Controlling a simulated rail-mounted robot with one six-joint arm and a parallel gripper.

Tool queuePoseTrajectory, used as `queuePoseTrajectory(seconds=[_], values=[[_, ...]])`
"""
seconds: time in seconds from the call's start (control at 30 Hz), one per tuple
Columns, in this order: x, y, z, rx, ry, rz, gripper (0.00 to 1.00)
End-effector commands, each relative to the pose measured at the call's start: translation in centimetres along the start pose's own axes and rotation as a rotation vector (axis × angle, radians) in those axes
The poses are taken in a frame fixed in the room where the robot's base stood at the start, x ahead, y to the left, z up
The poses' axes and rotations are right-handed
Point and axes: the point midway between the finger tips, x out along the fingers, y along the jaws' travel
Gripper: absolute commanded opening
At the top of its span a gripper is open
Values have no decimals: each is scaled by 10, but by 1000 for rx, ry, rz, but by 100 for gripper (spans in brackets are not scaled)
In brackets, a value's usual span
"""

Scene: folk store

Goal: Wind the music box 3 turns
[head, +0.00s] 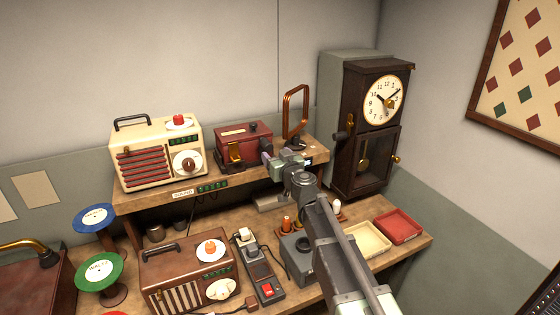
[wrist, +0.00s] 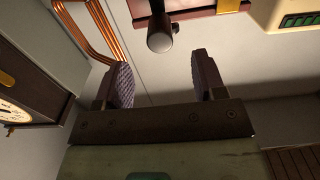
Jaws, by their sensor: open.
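A dark red box, which appears to be the music box (head: 240,140), sits on the raised shelf with a brass part on its front. In the wrist view the red box (wrist: 185,10) shows at the top edge, partly cut off. A dark knob or crank handle (wrist: 160,38) projects from it toward me. My gripper (head: 268,152) is at the right side of the box. Its two purple padded fingers (wrist: 162,72) are open and empty. In the wrist view the handle lies beyond the fingertips, in line with the gap between them.
A copper loop (head: 296,112) and a tall wooden clock (head: 370,130) stand to the right. A cream radio (head: 155,150) stands left of the box. Below are a brown radio (head: 188,270), a switch strip (head: 260,270), a cream tray (head: 366,240) and a red tray (head: 400,225).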

Motion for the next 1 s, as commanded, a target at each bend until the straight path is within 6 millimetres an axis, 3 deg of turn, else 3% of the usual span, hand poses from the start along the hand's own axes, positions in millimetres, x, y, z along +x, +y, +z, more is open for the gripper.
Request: queuePoseTrajectory(seconds=[0.6,0.9,1.0], values=[[77,1,0,0,0,-1,64],[76,0,0,0,0,0,64],[76,0,0,0,0,0,52]])
